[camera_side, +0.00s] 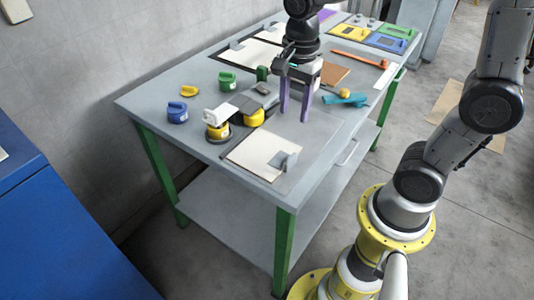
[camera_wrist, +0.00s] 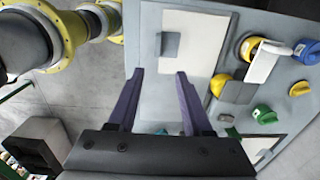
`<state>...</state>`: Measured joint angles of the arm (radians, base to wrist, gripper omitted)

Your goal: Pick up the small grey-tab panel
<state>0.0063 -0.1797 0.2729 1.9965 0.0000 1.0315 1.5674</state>
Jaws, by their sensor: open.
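A white panel with an upright grey tab (camera_side: 258,150) lies at the table's front corner. In the wrist view this white panel (camera_wrist: 200,35) is ahead of the fingertips, with its grey tab (camera_wrist: 169,44) standing near its left edge. Another white panel (camera_side: 250,54) with a grey tab lies farther back on the table; I cannot tell for sure which one is the smaller. My gripper (camera_side: 294,116) is open and empty, with purple fingers pointing down above the middle of the table. In the wrist view my gripper (camera_wrist: 159,75) shows nothing between its fingers.
Left of the front panel stand yellow blocks (camera_side: 253,118) bearing white and grey plates, a blue weight (camera_side: 177,112) and a green one (camera_side: 227,81). An orange bar (camera_side: 352,59) lies behind.

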